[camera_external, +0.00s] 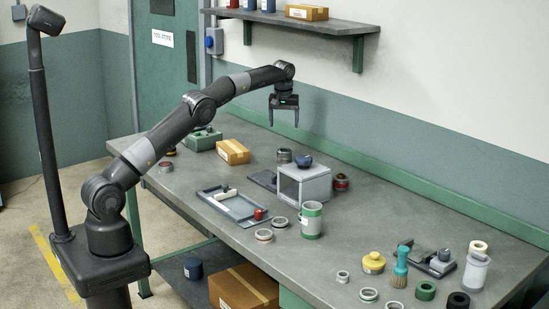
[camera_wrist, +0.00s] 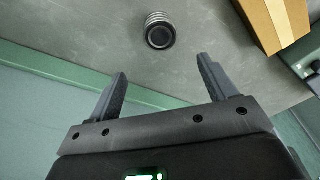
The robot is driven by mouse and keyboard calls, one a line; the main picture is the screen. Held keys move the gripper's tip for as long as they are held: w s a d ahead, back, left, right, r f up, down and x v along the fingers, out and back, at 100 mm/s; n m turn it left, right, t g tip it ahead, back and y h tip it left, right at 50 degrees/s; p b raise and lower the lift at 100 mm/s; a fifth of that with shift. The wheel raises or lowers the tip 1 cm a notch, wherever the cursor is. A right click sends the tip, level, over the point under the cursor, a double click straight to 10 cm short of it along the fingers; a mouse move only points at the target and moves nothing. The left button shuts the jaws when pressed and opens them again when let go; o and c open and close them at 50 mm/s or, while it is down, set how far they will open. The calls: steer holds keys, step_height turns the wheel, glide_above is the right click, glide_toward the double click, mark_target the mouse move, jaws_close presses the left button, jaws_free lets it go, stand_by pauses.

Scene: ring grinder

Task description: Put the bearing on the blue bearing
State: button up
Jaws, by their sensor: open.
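My gripper (camera_external: 284,124) is open and empty, high above the back of the bench, with its fingers pointing down. Both fingers show in the wrist view (camera_wrist: 162,82), apart with nothing between them. A grey ringed cylinder (camera_external: 284,156) with a dark top stands on the bench below and beyond the fingertips; it seems to be the ribbed one in the wrist view (camera_wrist: 160,31).
A cardboard box (camera_external: 233,152) stands left of the cylinder. A grey cube-shaped box (camera_external: 304,186) with a dark-blue knob-like piece on top stands right. A tray (camera_external: 231,209) and green-banded canister (camera_external: 311,221) are in front. Several rings and a brush (camera_external: 400,268) crowd the right end.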

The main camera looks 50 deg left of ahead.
steer(key=s+d+r+m+t, duration=0.1)
steer(key=s+r+m, duration=0.1)
steer(key=s+r, duration=0.9)
steer(key=s+d+r+m+t+h, duration=0.1)
steer(key=s+r, duration=0.2)
steer(key=s, duration=0.4)
steer(key=s+d+r+m, duration=0.1)
steer(key=s+d+r, duration=0.15)
steer(key=s, duration=0.35)
steer(key=s+d+f+m, duration=0.1)
steer(key=s+f, duration=0.2)
steer(key=s, duration=0.7)
steer(key=s+d+f+m+t, duration=0.1)
steer(key=s+f, duration=0.3)
steer(key=s, duration=0.6)
steer(key=s+d+f+m+t, duration=0.1)
steer(key=s+d+f+m, duration=0.1)
steer(key=s, duration=0.8)
steer(key=shift+s+f+m, duration=0.3)
steer(key=shift+f+m, duration=0.2)
steer(key=shift+f, duration=0.25)
